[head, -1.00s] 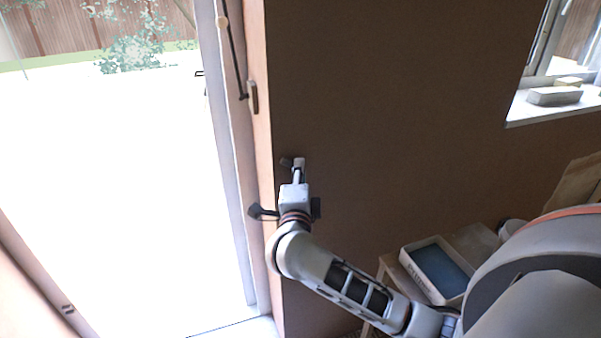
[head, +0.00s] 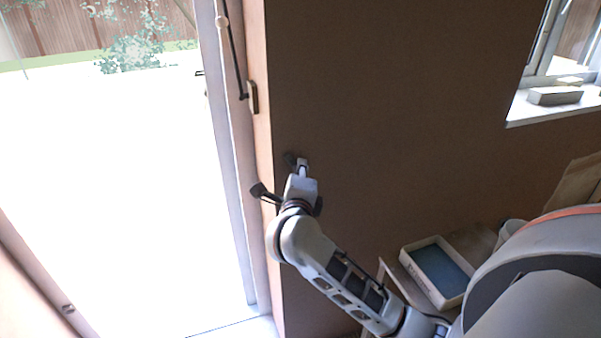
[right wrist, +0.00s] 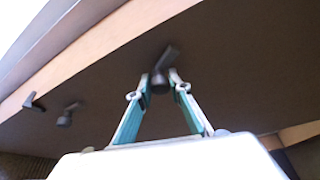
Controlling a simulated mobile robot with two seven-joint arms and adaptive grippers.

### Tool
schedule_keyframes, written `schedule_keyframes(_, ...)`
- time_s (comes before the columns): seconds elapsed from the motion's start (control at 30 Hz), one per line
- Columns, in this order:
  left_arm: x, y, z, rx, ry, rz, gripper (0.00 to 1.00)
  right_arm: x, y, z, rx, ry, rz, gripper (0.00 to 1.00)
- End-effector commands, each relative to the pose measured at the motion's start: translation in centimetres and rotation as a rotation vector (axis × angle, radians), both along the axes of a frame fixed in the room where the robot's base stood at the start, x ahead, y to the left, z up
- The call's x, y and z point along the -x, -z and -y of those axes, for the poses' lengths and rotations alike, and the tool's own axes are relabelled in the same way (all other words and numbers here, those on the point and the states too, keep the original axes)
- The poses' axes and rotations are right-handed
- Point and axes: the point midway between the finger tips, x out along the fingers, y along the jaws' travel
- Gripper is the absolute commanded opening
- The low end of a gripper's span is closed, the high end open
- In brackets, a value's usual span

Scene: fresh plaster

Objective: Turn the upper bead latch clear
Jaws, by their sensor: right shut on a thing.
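The upper bead latch is a small dark turn piece on the brown wall beside the door opening. In the head view the latch (head: 290,159) shows just left of my fingertips, partly hidden by them. My right gripper (head: 302,162) reaches up to it from below right. In the right wrist view the latch (right wrist: 161,79) sits between the two fingertips of the right gripper (right wrist: 160,86), which are shut on it. Its arm leans up and right from the jaws. My left gripper is not in view.
The wrist view also shows two small dark fittings (right wrist: 66,117), one by the pale frame edge. A rod with a dark bracket (head: 252,97) hangs on the door frame. A shallow tray (head: 440,272) stands low at right; a window sill (head: 550,109) is upper right.

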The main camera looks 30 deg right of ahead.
Motion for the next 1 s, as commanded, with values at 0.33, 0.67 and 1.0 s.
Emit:
schedule_keyframes(0.33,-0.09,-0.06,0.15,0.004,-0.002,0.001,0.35,-0.06,-0.11,-0.34,-0.094,-0.008,0.024,0.0)
schedule_keyframes(0.67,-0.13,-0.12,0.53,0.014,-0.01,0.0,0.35,-0.07,-0.21,-0.34,-0.162,-0.008,0.043,0.0)
schedule_keyframes(1.0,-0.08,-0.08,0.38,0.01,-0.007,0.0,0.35,-0.09,-0.31,-0.27,-0.217,-0.007,0.057,0.0)
